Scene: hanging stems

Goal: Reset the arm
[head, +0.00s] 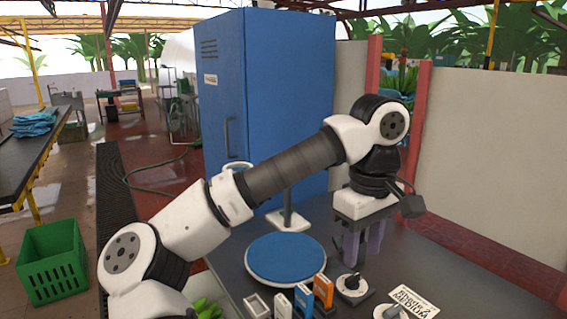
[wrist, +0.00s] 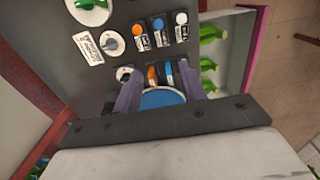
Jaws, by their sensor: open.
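My gripper (head: 361,256) hangs from my raised, bent arm and points down over the dark worktop (head: 450,275), right of the blue round disc (head: 286,258). Its two purple fingers are apart with nothing between them. In the wrist view my gripper (wrist: 158,72) shows both fingers spread, with the blue disc (wrist: 162,99) partly visible between and behind them. The exact height of the fingertips above the worktop is hard to tell.
A sign (head: 413,301) lies to the right. A tall blue cabinet (head: 270,100) stands behind. A tray (wrist: 235,50) holds green fruit.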

